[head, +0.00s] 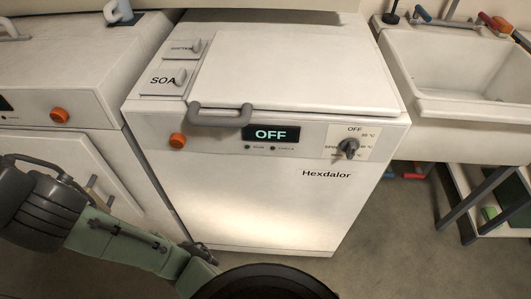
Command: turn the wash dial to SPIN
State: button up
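The wash dial (348,147) is a dark grey knob on a white label plate at the right of the front panel of the white Hexdalor washer (240,195). OFF is printed above the knob, temperature marks stand to its right, and small lettering at its left is too blurred to read surely. The knob's exact pointing is hard to tell. The washer's display (271,134) reads OFF. Parts of my arm show at the lower left, in front of and below the washer, apart from the dial. I cannot make out my gripper in this view.
The washer's lid (297,70) is down, with a grey handle (220,114) jutting forward. An orange button (177,140) sits on the panel's left. Another white appliance (55,75) stands left; a sink (456,75) and metal-legged shelf (489,208) stand right. Floor (390,240) is clear at front right.

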aim_at(350, 145)
jog(key=k+l+z, duration=0.7)
jog(key=l, duration=0.15)
